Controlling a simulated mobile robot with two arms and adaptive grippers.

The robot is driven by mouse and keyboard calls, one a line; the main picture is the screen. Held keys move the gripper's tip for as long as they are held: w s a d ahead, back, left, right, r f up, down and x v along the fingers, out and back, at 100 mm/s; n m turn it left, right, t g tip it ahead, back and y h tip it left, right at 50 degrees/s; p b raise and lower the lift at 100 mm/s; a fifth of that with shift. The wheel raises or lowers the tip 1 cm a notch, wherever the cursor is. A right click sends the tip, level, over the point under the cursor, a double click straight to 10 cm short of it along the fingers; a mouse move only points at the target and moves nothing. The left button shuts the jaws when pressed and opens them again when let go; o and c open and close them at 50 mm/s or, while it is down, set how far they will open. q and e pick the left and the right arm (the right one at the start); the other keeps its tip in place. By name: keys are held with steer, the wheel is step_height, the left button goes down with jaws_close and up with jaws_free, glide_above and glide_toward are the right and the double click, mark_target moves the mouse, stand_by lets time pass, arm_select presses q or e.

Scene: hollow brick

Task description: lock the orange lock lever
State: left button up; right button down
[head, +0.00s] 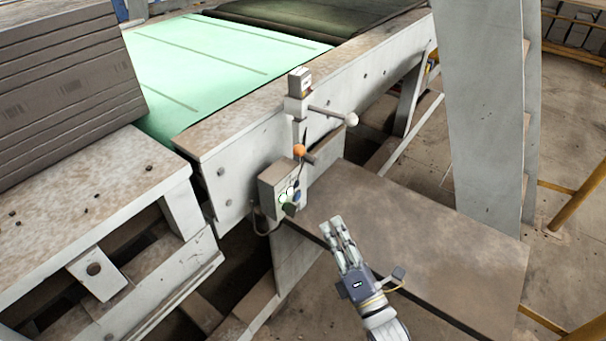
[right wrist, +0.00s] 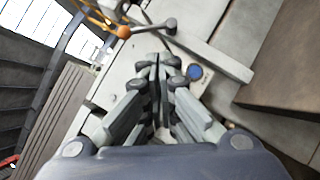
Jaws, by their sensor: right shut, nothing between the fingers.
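The orange lock lever (head: 299,150) shows as an orange ball on a short arm, mounted on the side of the conveyor frame. In the right wrist view an orange knob (right wrist: 122,31) with a rod shows at the top, beyond the fingertips. My right gripper (head: 333,222) is below and to the right of the lever in the head view, apart from it. In the right wrist view its fingers (right wrist: 158,62) are closed together and empty. My left gripper is in neither view.
A second lever with a white ball (head: 351,119) sticks out above the orange one. Below is a control box (head: 283,188) with a blue button (right wrist: 194,72). A brown metal plate (head: 430,235) lies under my right gripper. A grey post (head: 484,100) stands at right.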

steer(key=r, duration=0.1)
steer(key=n, duration=0.1)
steer(key=r, duration=0.1)
steer(key=shift+s+a+r+t+y, duration=0.2)
steer(key=shift+a+r+t+y, duration=0.1)
steer(key=p, duration=0.3)
glide_toward(304, 154)
steer(key=w+a, duration=0.3)
steer(key=w, duration=0.3)
steer(key=shift+w+a+f, duration=0.15)
steer(key=shift+w+a, duration=0.25)
steer(key=shift+w, duration=0.3)
steer(key=shift+r+m+p, duration=0.25)
steer(key=shift+m+p, duration=0.05)
steer(key=shift+p, duration=0.2)
